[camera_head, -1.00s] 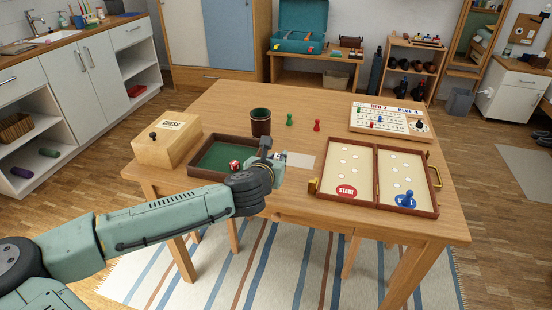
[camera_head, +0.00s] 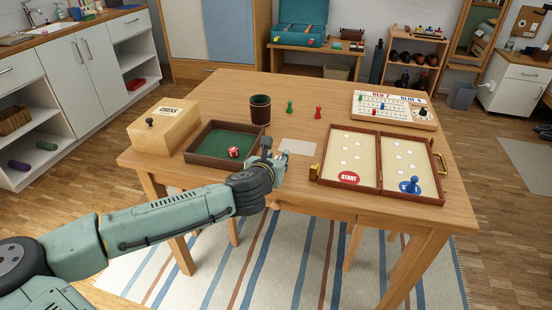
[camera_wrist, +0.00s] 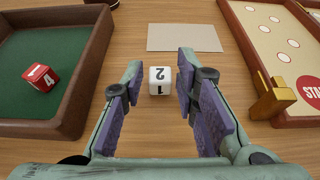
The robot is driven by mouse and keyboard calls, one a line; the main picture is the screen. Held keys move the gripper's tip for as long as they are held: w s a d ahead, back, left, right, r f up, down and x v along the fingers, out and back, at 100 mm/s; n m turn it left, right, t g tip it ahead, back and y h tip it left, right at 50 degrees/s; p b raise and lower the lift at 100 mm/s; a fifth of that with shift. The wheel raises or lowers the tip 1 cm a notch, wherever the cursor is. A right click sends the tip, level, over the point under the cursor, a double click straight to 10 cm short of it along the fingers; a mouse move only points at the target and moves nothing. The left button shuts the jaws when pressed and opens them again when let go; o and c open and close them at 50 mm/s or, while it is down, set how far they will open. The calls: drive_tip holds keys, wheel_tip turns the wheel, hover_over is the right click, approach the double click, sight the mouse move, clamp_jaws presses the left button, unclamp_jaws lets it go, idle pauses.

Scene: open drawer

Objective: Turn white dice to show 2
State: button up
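The white dice (camera_wrist: 160,80) sits on the table between the two fingers of my gripper (camera_wrist: 161,72) in the wrist view. Its upper face appears to show 2, upside down in the picture, and the side nearer the camera shows 1. The fingers are open, with a gap on either side of the dice. In the head view my gripper (camera_head: 277,163) is over the front of the table, right of the green tray, and I cannot make out the white dice there.
A brown-rimmed green tray (camera_head: 191,150) holds a red dice (camera_head: 233,152) to the left. A white card (camera_head: 299,147) lies just beyond my gripper. An open game board (camera_head: 378,188) with a brass latch (camera_wrist: 272,98) is to the right. A dark cup (camera_head: 260,109) and two pawns stand farther back.

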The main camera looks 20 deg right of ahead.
drive_tip(key=o, duration=0.3)
drive_tip(key=shift+s, duration=0.1)
drive_tip(key=v, duration=1.2)
